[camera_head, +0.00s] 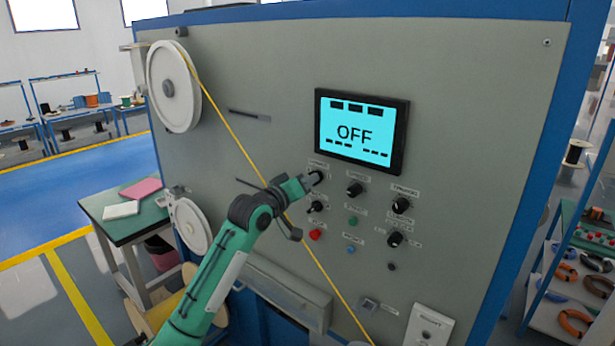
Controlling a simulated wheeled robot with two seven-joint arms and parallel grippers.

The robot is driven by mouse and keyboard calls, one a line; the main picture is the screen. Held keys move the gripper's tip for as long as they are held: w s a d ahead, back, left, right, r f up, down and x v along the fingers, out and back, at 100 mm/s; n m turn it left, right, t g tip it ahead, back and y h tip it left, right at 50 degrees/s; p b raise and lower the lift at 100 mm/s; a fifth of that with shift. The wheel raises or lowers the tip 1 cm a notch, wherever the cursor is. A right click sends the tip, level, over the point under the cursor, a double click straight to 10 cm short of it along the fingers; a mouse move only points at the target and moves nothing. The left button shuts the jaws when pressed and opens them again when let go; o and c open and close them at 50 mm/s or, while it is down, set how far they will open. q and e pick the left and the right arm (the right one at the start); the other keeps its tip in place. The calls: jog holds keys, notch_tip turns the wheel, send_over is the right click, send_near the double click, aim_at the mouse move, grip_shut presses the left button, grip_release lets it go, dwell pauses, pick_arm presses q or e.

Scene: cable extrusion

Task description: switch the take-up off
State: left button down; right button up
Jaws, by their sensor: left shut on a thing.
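The take-up machine's grey panel (455,75) fills the middle of the head view. Its screen (356,131) is lit cyan and reads OFF. Below the screen are several black knobs, such as one at the middle (354,189) and one at the right (401,205), with a red button (316,234) lower down. My left gripper (312,181) is shut on the upper-left knob (318,176), just under the screen. The gripper hides part of this knob and its label. My right gripper is not in view.
A yellow cable (240,142) runs from the white wheel (174,87) down across the panel, close to my left arm. A green-topped side table (118,232) stands at the left. Shelves with coiled cables (574,322) stand at the right.

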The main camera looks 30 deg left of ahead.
pick_arm(q)
jog(key=shift+n+p, duration=0.3)
jog(key=shift+n, duration=0.3)
jog(key=c, duration=1.5)
grip_release()
jog(key=s+b, duration=0.1)
jog(key=s, duration=0.3)
jog(key=s+b, duration=0.2)
jog(key=s, duration=0.3)
jog(key=s+a+b, duration=0.1)
jog(key=s+b, duration=0.1)
jog(key=s, duration=0.2)
jog(key=shift+s, duration=0.4)
